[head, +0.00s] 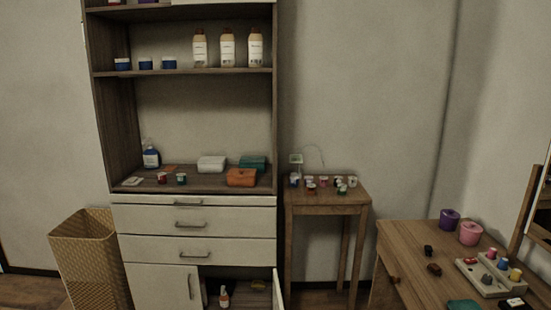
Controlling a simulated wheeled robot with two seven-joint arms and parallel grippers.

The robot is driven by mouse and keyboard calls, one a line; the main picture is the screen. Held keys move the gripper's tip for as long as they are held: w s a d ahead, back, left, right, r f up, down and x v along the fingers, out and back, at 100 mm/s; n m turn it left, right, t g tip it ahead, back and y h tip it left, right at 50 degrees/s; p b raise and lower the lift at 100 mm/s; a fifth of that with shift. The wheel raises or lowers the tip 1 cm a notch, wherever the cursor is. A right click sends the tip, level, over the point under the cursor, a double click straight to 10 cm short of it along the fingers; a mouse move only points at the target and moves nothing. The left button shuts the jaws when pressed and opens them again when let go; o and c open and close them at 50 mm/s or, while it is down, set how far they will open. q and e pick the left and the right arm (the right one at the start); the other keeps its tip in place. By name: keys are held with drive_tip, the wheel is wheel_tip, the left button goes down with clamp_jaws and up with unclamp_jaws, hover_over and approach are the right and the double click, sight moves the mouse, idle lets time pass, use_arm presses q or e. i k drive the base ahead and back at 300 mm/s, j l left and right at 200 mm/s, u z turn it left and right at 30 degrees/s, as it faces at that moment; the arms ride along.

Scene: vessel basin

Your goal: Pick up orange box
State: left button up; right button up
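The orange box (241,177) sits on the lower open shelf of the tall cabinet (193,198), near the shelf's front right. A teal box (253,162) stands right behind it, and a white box (211,163) stands behind it to the left. Neither of my grippers shows in the head view.
A small side table (330,200) crowded with little bottles is right of the cabinet. A wicker basket (90,260) stands left. A wooden desk (400,250) is at right. A lower cabinet door (279,292) is open.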

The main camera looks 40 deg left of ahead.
sight(232, 181)
drive_tip(key=u, duration=1.65)
